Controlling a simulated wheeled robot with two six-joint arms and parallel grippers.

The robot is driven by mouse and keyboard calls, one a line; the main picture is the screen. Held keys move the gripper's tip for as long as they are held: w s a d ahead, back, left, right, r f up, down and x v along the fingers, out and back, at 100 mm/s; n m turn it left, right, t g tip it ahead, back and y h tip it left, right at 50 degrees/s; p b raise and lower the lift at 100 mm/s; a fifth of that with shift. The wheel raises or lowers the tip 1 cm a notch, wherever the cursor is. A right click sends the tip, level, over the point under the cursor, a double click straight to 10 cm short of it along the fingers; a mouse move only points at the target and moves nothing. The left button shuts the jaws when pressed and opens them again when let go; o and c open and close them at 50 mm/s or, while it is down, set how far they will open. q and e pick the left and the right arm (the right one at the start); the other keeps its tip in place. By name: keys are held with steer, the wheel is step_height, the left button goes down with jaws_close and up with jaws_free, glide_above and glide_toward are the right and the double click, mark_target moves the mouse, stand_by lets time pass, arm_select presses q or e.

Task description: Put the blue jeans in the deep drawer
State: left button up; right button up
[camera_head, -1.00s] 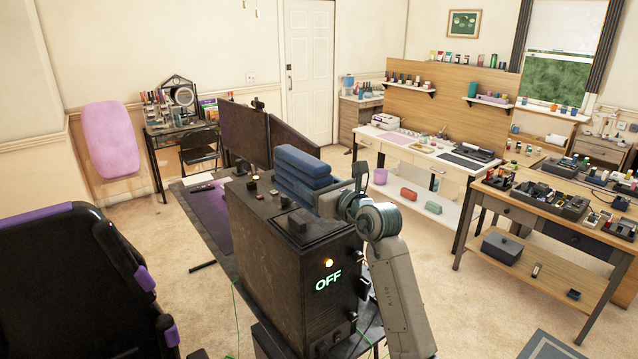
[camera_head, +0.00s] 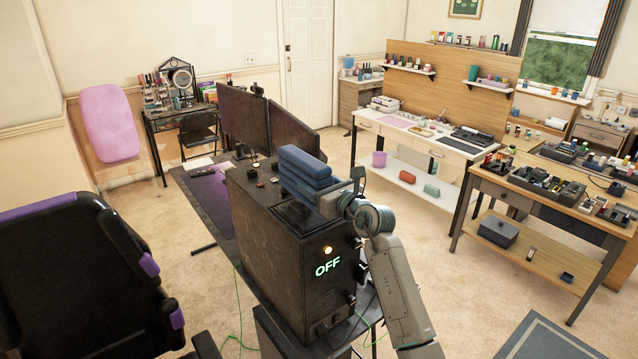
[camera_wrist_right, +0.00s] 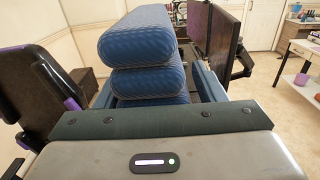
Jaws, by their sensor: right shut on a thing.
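The blue jeans (camera_head: 304,168) are a thick folded stack above the black PC case. My right gripper (camera_head: 335,196) is shut on them, and its arm comes up from the lower right. In the right wrist view, the jeans (camera_wrist_right: 145,72) fill the middle as stacked rounded folds between the fingers, partly hidden below by the wrist. I cannot tell which drawer is the deep one. Closed drawers show in the wooden workbench (camera_head: 508,195), the white desk (camera_head: 437,154) and the small wooden cabinet (camera_head: 598,136). My left gripper is not in view.
The black case (camera_head: 290,262) reading "OFF" stands in front, with monitors (camera_head: 243,120) behind it. A black and purple chair (camera_head: 70,270) is at the left. Carpet (camera_head: 440,230) lies clear between the case and the workbench.

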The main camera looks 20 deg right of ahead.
steer(key=shift+f, duration=0.35)
steer(key=o, duration=1.3)
steer(key=shift+r, duration=0.2)
steer(key=shift+r+p, duration=0.3)
steer(key=shift+r, duration=0.2)
steer(key=b+v, duration=0.5)
steer(key=v, duration=0.7)
